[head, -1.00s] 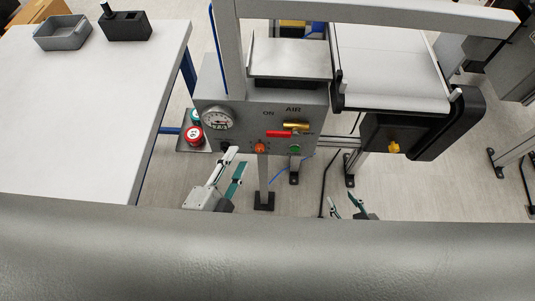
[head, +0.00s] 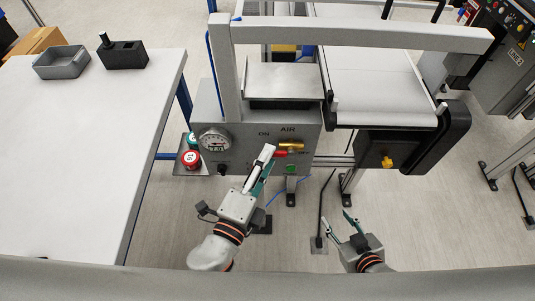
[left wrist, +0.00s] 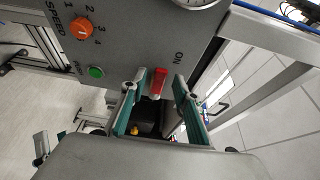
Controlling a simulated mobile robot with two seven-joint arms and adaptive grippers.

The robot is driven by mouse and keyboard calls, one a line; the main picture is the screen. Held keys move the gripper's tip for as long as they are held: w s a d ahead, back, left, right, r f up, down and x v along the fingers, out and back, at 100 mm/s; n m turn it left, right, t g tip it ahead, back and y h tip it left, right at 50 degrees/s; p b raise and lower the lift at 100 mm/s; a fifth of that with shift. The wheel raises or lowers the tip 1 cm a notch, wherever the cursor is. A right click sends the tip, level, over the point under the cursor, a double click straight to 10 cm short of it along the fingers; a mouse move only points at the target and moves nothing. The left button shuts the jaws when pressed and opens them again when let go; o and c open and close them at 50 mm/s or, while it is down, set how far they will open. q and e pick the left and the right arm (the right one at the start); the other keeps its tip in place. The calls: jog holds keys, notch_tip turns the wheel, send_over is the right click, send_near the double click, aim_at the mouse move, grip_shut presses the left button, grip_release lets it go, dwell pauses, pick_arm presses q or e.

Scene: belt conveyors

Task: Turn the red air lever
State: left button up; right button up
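In the left wrist view the lever (left wrist: 158,83) shows between the two spread fingers of my left gripper (left wrist: 157,88), with gaps on both sides. My right gripper (head: 337,222) is open and empty, low in front of the conveyor, apart from the box.
The box (head: 240,115) carries a gauge (head: 214,139), an orange speed knob (left wrist: 82,27) and a green button (left wrist: 96,71). Red and teal round items (head: 191,159) sit left of it. A white table (head: 90,150) is at left and a conveyor (head: 375,80) at right.

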pick_arm(q)
jog(key=shift+w+d, duration=0.2)
jog(key=shift+w, duration=0.3)
grip_shut()
jog(key=shift+a+f, duration=0.1)
